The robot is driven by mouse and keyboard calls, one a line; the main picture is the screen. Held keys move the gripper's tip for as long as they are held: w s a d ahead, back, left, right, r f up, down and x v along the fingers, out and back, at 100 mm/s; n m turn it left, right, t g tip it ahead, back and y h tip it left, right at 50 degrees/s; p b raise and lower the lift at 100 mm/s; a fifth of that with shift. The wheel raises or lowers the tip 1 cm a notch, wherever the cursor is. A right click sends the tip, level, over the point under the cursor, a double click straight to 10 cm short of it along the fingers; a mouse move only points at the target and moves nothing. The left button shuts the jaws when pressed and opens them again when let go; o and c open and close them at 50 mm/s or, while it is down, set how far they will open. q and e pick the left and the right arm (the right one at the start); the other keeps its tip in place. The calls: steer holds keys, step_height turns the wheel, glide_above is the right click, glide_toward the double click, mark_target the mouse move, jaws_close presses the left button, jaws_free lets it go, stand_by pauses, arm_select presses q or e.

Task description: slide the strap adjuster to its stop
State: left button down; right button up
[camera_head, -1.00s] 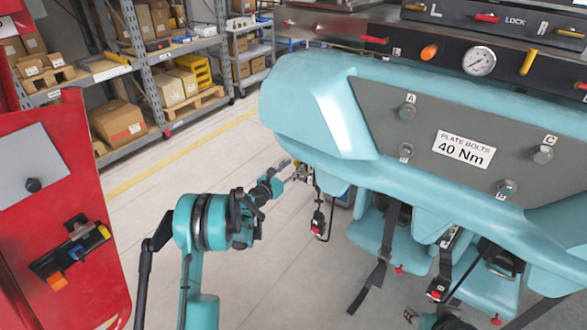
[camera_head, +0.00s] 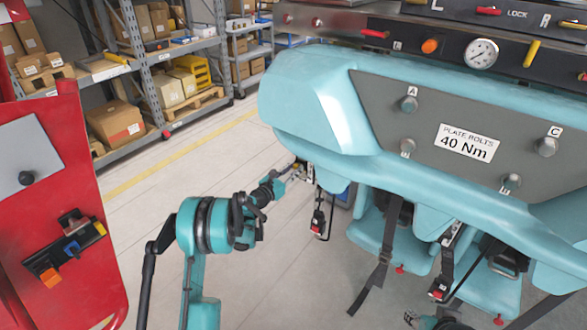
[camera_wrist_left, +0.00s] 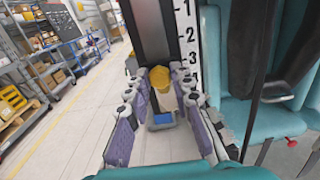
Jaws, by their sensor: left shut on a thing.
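My left gripper (camera_head: 302,172) is below the left edge of the teal coaster car. In the left wrist view its two fingers (camera_wrist_left: 160,105) stand on either side of a yellow-orange knob, which I take for the strap adjuster (camera_wrist_left: 160,77). The gripper is shut on it. The adjuster sits at the lower end of a dark upright strap (camera_wrist_left: 150,30), beside a white scale (camera_wrist_left: 186,35) with black numbers 1, 2 and 3; a lower mark is partly hidden. A pale part and a blue patch show below the knob.
The teal car body (camera_head: 310,105) overhangs close to the right of my left arm. Teal seats (camera_head: 385,240) with dark straps hang below it. A red cabinet (camera_head: 60,190) stands at the left. The floor between is clear.

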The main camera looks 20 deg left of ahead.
arm_select(q)
steer(key=shift+f, duration=0.1)
steer(key=c, duration=1.3)
jaws_free()
steer(key=v, duration=1.2)
